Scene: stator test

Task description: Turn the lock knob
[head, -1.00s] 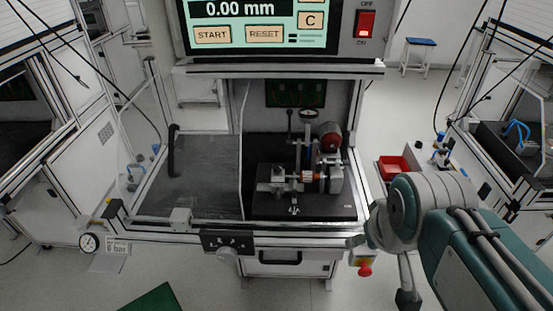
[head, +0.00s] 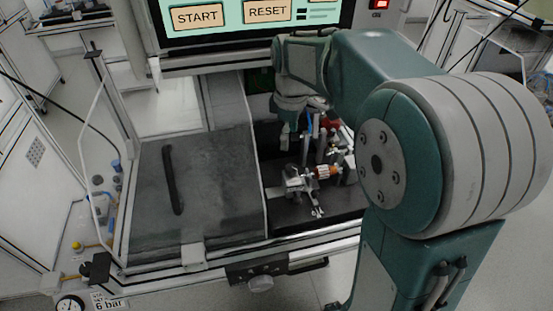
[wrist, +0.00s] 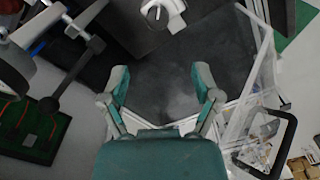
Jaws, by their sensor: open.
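A round grey knob (head: 262,283) sits on a dark plate at the front edge of the test bench, below the enclosure, in the head view. I cannot tell for sure that it is the lock knob. The clamping fixture (head: 300,180) with its metal and orange-red parts stands on the black base inside the enclosure. My gripper (head: 288,132) hangs in the back of the enclosure, behind and above the fixture, partly hidden by my arm. In the wrist view my gripper (wrist: 160,82) is open, with nothing between its fingers. A white round part (wrist: 163,12) shows beyond the fingertips.
A grey see-through panel (head: 215,190) with a black handle (head: 172,180) covers the bench's left side. The START/RESET screen (head: 235,15) is above. In the wrist view a dark lever with a round end (wrist: 75,70) stands left of my gripper, near a green board (wrist: 30,130).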

